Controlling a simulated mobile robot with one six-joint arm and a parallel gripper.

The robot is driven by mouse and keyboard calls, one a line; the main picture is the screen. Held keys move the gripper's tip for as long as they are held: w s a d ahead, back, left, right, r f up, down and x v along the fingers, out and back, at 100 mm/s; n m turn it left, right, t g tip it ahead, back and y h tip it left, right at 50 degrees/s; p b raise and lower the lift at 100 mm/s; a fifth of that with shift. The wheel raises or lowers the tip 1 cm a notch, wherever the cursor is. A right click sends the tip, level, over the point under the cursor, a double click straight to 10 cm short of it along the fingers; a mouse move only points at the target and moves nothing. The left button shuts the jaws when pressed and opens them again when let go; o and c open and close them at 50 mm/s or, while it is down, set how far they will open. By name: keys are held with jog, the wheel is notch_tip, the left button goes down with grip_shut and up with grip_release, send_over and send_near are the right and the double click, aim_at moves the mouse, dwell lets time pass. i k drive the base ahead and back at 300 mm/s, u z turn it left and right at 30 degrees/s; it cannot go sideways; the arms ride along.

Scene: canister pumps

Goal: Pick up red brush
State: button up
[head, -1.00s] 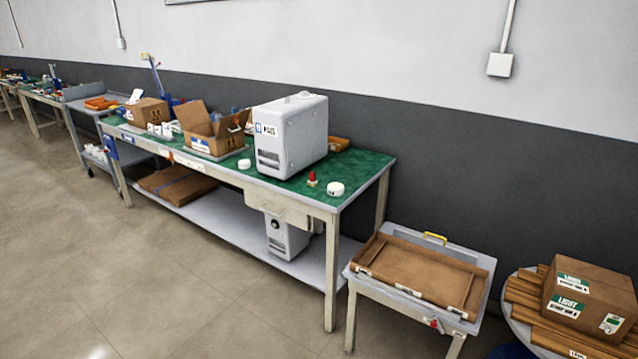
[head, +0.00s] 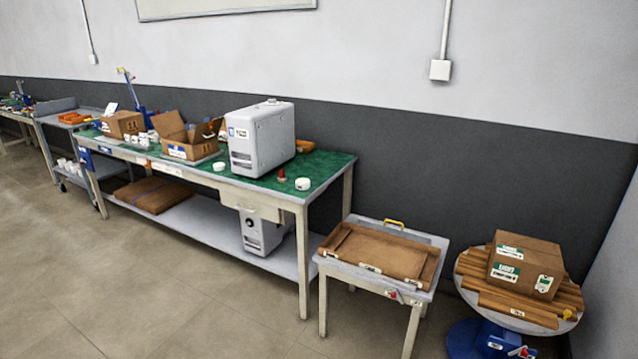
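A small red object (head: 281,175), which may be the red brush, stands upright on the green top of the long workbench (head: 325,167). It is too small to make out as a brush for certain. It is right of the large grey machine (head: 262,140) and left of a round white puck (head: 303,184). It stands apart from both. My gripper is not in view.
A low table with a brown tray (head: 380,250) stands right of the workbench. A round table bears a cardboard box (head: 524,266) on wooden slats. An open carton (head: 190,137) sits farther left on the bench. The floor (head: 150,290) in front is clear.

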aim_at(281, 178)
jog(key=z, duration=0.05)
jog(key=k, duration=0.5)
jog(key=z, duration=0.05)
jog(key=i, duration=1.15)
jog(key=u, duration=0.45)
jog(key=i, duration=0.9)
jog(key=u, duration=0.8)
jog(key=i, duration=0.65)
jog(key=u, duration=0.6)
jog(key=i, duration=0.5)
jog(key=u, duration=0.3)
